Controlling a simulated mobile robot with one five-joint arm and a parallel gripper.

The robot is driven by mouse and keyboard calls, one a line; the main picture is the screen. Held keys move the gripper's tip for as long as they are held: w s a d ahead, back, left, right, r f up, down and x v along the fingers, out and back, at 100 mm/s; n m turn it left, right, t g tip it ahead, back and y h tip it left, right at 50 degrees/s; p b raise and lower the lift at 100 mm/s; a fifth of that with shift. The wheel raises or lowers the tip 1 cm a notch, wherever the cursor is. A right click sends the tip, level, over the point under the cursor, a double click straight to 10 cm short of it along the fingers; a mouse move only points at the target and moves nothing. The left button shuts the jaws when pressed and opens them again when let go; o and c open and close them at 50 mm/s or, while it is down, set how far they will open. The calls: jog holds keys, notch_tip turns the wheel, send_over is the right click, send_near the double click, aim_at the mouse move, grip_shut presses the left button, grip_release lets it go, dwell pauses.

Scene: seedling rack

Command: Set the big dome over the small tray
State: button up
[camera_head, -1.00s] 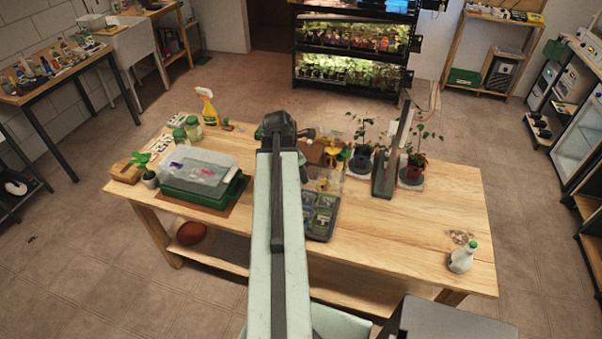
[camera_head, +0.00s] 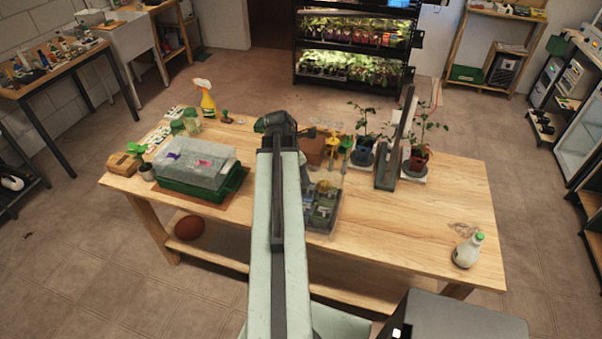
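A small dark tray (camera_head: 318,222) with compartments stands near the middle of the wooden table, partly behind my arm. A clear plastic piece with a yellowish spot (camera_head: 323,188), seemingly a dome, shows at the tray's far part. I cannot tell whether it rests on the tray or hangs above it. On the left, a larger green tray (camera_head: 196,195) has a clear dome (camera_head: 196,162) with purple and pink marks over it. My gripper is hidden behind my arm, so its fingers and any hold do not show.
Two potted plants (camera_head: 362,157) and (camera_head: 418,160) and a dark upright panel (camera_head: 390,165) stand right of the tray. A spray bottle (camera_head: 207,102) and jars are at the back left. A white bottle (camera_head: 467,250) is front right. The table's right front is mostly clear.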

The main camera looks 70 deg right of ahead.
jog(key=p+v, duration=0.7)
jog(key=v, duration=0.1)
jog(key=shift+f, duration=0.1)
dwell(0.7)
jog(key=w+a+f+n+t+b, duration=0.1)
jog(key=w+a+f+n+b, duration=0.15)
jog(key=w+a, duration=0.95)
jog(key=w+a+f+n+t+b, duration=0.1)
jog(key=w+a+f+n+b, duration=0.2)
jog(key=w+a, duration=0.9)
jog(key=w+a+f+m+y+b, duration=0.1)
jog(key=w+a+m, duration=0.2)
jog(key=a, duration=0.7)
jog(key=w+a+f+m, duration=0.1)
jog(key=w+a+m, duration=0.2)
jog(key=a+m, duration=0.4)
jog(key=w+a+f+m+y+b, duration=0.1)
jog(key=a+m, duration=0.4)
jog(key=a, duration=0.8)
jog(key=shift+w+a+f+y+b, duration=0.3)
jog(key=shift+w+f, duration=0.25)
jog(key=shift+w, duration=0.45)
